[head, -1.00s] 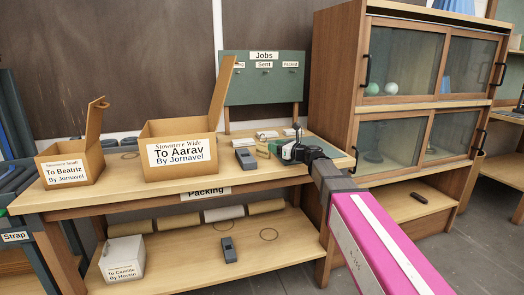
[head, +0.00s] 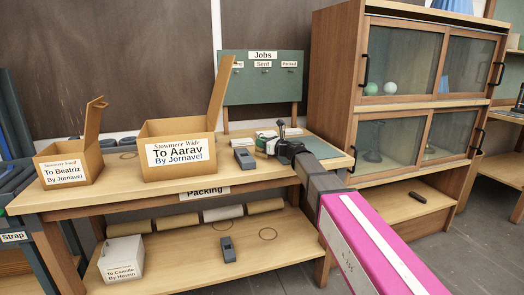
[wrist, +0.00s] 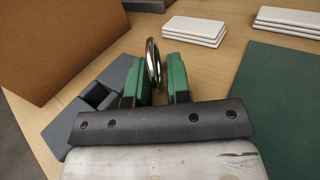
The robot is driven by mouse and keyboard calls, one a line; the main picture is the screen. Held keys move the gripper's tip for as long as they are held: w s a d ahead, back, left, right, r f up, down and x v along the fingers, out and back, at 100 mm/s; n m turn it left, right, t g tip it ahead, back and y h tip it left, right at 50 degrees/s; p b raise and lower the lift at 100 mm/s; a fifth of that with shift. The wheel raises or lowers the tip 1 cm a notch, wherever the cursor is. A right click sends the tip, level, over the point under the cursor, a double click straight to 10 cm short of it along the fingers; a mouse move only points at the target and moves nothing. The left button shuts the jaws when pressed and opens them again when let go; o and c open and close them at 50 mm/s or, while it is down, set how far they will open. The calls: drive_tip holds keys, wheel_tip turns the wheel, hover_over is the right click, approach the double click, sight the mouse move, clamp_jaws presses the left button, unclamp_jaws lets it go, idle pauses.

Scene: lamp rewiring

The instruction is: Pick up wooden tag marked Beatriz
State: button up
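No wooden tag marked Beatriz can be made out in either view. In the wrist view, my gripper (wrist: 160,78) has two green-padded fingers with a narrow gap between them. A shiny metal ring (wrist: 153,58) stands nearly edge-on in that gap, close to the left pad. I cannot tell whether the pads press on it, and nothing hanging from it shows. In the head view, my gripper (head: 268,143) is low over the right part of the packing bench (head: 110,184), and my arm hides part of that end.
The open Aarav box (head: 178,152) and Beatriz box (head: 68,164) stand on the left. A grey device (head: 244,158) lies beside my gripper. White blocks (wrist: 193,31) and a green mat (wrist: 285,100) are close. The Jobs board (head: 262,85) stands behind; a glass cabinet (head: 400,65) is right.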

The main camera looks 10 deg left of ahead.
clamp_jaws()
drive_tip(key=shift+r, duration=0.1)
